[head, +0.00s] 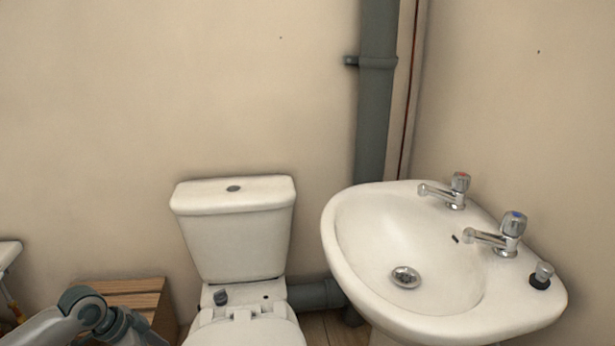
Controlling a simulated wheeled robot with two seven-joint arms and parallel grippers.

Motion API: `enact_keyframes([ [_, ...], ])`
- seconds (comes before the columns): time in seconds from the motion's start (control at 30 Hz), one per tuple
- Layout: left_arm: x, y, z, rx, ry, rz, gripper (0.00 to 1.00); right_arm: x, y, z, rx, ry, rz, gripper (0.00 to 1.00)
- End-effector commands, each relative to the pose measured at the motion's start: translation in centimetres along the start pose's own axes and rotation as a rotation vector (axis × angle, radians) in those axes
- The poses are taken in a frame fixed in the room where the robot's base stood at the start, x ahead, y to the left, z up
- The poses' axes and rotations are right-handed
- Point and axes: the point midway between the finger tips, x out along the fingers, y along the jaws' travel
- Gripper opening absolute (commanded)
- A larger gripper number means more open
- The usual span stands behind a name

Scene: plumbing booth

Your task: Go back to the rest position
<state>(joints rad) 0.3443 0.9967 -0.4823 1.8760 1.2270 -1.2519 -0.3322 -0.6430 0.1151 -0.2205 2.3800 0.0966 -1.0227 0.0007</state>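Part of my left arm (88,308) shows at the bottom left, bent near a wooden slatted box. Its gripper is below the picture edge and cannot be seen. My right arm and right gripper are not in view. The white toilet (237,232) stands in the middle, with its seat cut off by the bottom edge. The white washbasin (360,235) is at the right, with a red-marked tap (447,190) and a blue-marked tap (500,234). No object is seen in my grippers.
The wooden box (130,290) is left of the toilet. A grey vertical pipe (376,110) runs down the wall behind the basin. A small chrome-and-black part (541,275) sits on the basin's right rim. A white edge (8,253) shows at far left.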

Motion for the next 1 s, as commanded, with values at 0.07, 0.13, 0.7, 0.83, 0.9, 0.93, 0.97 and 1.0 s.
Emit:
enact_keyframes([
  [0.07,0.8,0.9,-0.9,0.002,0.019,0.02,0.6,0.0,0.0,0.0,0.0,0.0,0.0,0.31],
  [0.13,1.6,1.8,-1.8,0.003,0.036,0.039,0.6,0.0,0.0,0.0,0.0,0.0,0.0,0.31],
  [0.7,5.5,6.1,7.9,0.033,-0.066,-0.133,0.6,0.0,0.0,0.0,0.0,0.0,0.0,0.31],
  [0.83,5.8,8.0,10.9,0.054,-0.087,-0.198,0.6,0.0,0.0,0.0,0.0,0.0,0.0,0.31],
  [0.9,5.8,9.1,12.3,0.067,-0.095,-0.232,0.6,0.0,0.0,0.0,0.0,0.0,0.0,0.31],
  [0.93,5.7,9.5,12.9,0.072,-0.098,-0.246,0.6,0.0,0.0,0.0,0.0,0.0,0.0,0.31],
  [0.97,5.7,10.0,13.4,0.079,-0.099,-0.26,0.6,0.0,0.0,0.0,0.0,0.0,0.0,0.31],
  [1.0,5.5,10.6,14.2,0.088,-0.102,-0.279,0.6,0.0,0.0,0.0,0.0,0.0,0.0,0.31],
])
